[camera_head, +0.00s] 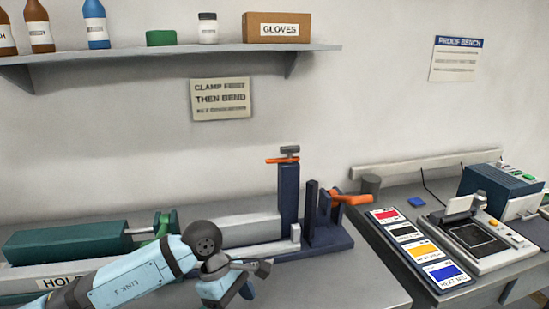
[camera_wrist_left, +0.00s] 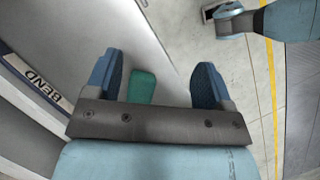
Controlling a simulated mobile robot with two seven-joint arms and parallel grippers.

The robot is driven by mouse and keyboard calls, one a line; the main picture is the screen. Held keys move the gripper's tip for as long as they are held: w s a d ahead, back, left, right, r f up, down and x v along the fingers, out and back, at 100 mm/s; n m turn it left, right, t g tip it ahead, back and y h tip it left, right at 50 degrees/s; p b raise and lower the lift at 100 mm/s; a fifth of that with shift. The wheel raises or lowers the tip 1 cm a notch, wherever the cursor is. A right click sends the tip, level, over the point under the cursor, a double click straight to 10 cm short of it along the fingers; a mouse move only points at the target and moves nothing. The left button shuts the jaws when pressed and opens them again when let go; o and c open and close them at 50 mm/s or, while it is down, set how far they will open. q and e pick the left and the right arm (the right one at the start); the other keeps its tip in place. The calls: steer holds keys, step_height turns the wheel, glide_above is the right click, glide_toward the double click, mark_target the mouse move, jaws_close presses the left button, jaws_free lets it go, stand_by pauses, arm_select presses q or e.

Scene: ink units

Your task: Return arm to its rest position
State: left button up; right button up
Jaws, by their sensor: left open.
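A dark blue clamp fixture (camera_head: 288,205) with orange handles stands behind the arm. A green block (camera_head: 65,242) lies left. The right bench holds color cards (camera_head: 418,250) and a proofing device (camera_head: 470,240). A shelf (camera_head: 170,52) hangs above. Open floor (camera_wrist_left: 225,60) shows beside the bench.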

arm_select(q)
steer(key=s+d+r+n+t+h+p, duration=0.1)
steer(key=s+d+r+n+h+p, duration=0.1)
steer(key=s+d+r+n+h, duration=0.4)
steer(key=s+d+r+n+h+p, duration=0.15)
steer(key=d+n+h, duration=0.25)
steer(key=n+h, duration=0.5)
steer(key=a+f+n+t+y+p, duration=0.1)
steer(key=a+f+n+t+y, duration=0.25)
steer(key=n+t, duration=0.45)
steer(key=a+f+n+t+y+p, duration=0.1)
steer(key=a+f+n+t+y, duration=0.3)
steer(key=n, duration=0.8)
steer(key=a+f+n+t+y+p, duration=0.1)
steer(key=a+f+n+t+y, duration=0.15)
steer(key=a+n+t, duration=0.55)
steer(key=s+a+f+n+g+y, duration=0.2)
steer(key=s+f+n+g+y, duration=0.1)
steer(key=s+f+n, duration=0.3)
steer(key=s+a+f+n+g+y+p, duration=0.1)
steer(key=s+a+f+n+g+y, duration=0.1)
steer(key=s+f+n+g, duration=0.3)
steer(key=shift+s+a+f+n+y+p, duration=0.3)
steer(key=shift+s+f+n+y, duration=0.2)
steer(key=shift+s+f+n, duration=0.3)
steer(key=shift+w+r, duration=0.1)
